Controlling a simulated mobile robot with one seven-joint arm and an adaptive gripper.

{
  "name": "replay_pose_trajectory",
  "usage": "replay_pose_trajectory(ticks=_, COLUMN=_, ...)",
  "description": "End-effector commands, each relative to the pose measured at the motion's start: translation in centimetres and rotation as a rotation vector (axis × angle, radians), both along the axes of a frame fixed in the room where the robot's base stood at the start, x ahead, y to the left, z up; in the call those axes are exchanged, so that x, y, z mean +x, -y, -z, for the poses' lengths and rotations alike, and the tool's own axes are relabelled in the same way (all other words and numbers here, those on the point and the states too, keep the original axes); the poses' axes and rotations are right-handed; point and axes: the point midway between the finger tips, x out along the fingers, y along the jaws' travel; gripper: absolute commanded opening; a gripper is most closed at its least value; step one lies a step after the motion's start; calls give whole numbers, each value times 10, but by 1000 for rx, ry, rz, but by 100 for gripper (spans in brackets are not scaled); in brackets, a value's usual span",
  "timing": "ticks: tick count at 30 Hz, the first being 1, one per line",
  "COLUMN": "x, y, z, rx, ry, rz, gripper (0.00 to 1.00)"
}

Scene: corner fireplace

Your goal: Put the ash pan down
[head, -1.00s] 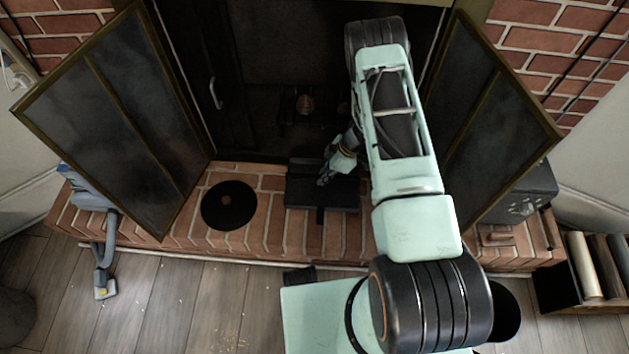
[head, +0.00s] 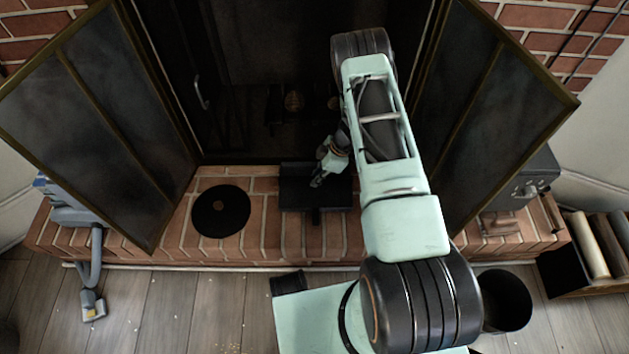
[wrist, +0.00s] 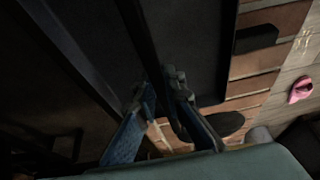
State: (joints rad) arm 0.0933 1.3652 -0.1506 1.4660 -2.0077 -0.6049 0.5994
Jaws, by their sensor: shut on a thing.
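The ash pan (head: 333,197) is a dark, flat, rectangular tray at the brick hearth in front of the open firebox. A short dark tab sticks out from its front edge. My gripper (head: 318,180) reaches down over the pan from the right. In the wrist view, the fingers (wrist: 160,92) are closed on a dark bar across the pan, and the pan's dark surface (wrist: 196,45) spreads beyond them. The pan looks about level. Whether its underside touches the bricks or hangs slightly above them cannot be told.
A round black disc (head: 221,211) lies on the hearth (head: 262,235) left of the pan. Open glass doors (head: 100,125) flank the firebox. A grey-blue vacuum-like tool (head: 90,265) stands left; a dark metal box (head: 525,185) right. A pink object (wrist: 300,88) lies on the floor.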

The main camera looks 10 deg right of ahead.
Motion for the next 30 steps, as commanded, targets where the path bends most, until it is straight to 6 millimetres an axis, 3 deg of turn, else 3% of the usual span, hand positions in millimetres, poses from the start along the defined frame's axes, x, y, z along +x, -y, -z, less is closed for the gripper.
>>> replay_pose_trajectory(ticks=7, x=1, y=-1, z=3, rx=1, ry=1, rz=-1, gripper=0)
replay_pose_trajectory(ticks=8, x=0, y=0, z=3, rx=0, ry=1, rz=0, gripper=11)
replay_pose_trajectory(ticks=12, x=0, y=0, z=2, rx=0, ry=1, rz=0, gripper=27)
replay_pose_trajectory(ticks=23, x=0, y=0, z=-3, rx=0, ry=1, rz=0, gripper=27)
replay_pose_trajectory(ticks=30, x=-2, y=16, z=-44, rx=-2, ry=3, rz=0, gripper=27)
